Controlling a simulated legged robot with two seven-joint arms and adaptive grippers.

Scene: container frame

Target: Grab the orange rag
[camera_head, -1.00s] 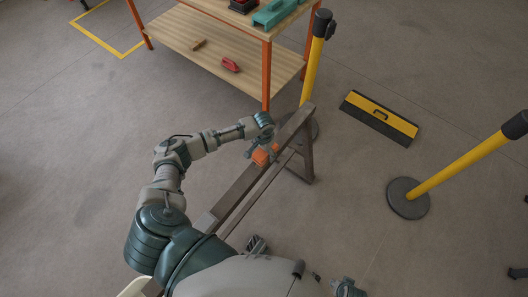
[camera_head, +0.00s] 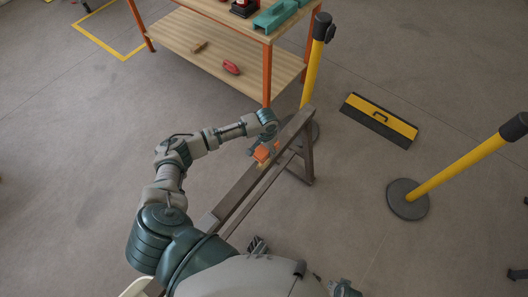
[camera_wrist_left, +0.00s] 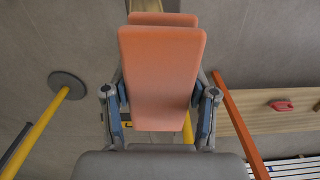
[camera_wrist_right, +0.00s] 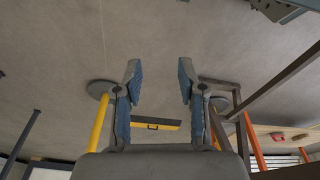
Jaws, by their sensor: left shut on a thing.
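The orange rag (camera_head: 263,152) is a folded, flat-looking piece at the dark rail (camera_head: 238,190) of a low trestle-like frame. My left gripper (camera_wrist_left: 162,97) is shut on the rag, whose broad orange face (camera_wrist_left: 160,75) fills the middle of the left wrist view between the two fingers. A second orange layer shows behind it. I cannot tell whether the rag still touches the rail. My right gripper (camera_wrist_right: 159,82) is open and empty in the right wrist view, with its fingers wide apart. Only a part of my right arm shows at the bottom edge of the head view.
A wooden shelf table (camera_head: 215,50) with orange legs stands beyond the rail, holding a red item (camera_head: 231,67) and a teal box (camera_head: 274,15). Yellow posts stand close behind the rail (camera_head: 312,75) and at right (camera_head: 455,167). A yellow-black panel (camera_head: 380,118) lies on open floor.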

